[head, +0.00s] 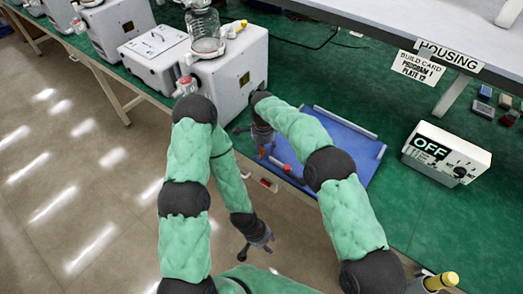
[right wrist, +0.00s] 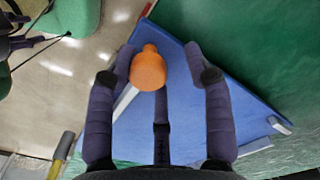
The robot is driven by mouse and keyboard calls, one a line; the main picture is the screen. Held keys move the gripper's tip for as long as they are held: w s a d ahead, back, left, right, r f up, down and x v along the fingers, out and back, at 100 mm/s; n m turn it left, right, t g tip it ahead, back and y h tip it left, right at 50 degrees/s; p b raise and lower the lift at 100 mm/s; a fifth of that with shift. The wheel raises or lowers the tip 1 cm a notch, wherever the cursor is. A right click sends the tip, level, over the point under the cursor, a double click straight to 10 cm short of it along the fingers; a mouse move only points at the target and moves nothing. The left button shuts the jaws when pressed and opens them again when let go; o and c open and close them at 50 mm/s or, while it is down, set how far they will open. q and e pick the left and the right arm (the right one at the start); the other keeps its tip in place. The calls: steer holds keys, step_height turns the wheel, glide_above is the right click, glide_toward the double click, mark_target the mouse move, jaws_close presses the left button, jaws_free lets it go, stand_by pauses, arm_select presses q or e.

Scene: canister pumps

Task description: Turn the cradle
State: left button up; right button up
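A blue board with pale rails, which I take for the cradle (head: 340,150), lies on the green bench near its front edge. It fills much of the right wrist view (right wrist: 190,50). An orange knob (right wrist: 149,70) stands above its surface and shows as a small red-orange spot in the head view (head: 286,168). My right gripper (head: 255,140) is over the board's left side. In the right wrist view its fingers (right wrist: 165,65) are spread, with the knob between them, nearer the left finger; contact is unclear. My left gripper (head: 257,246) hangs low before the bench, fingers apart and empty.
White pump housings (head: 232,75), one with a clear jar (head: 205,30), stand at the back left. A white box reading OFF (head: 446,153) stands on the right. A shelf (head: 440,25) overhangs the back. Green bench lies clear between the board and OFF box.

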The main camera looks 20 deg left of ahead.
steer(key=shift+s+a, duration=0.15)
steer(key=shift+r, duration=0.2)
step_height(320, 180, up, 12)
steer(key=shift+f, duration=0.2)
stand_by(0.4)
stand_by(0.4)
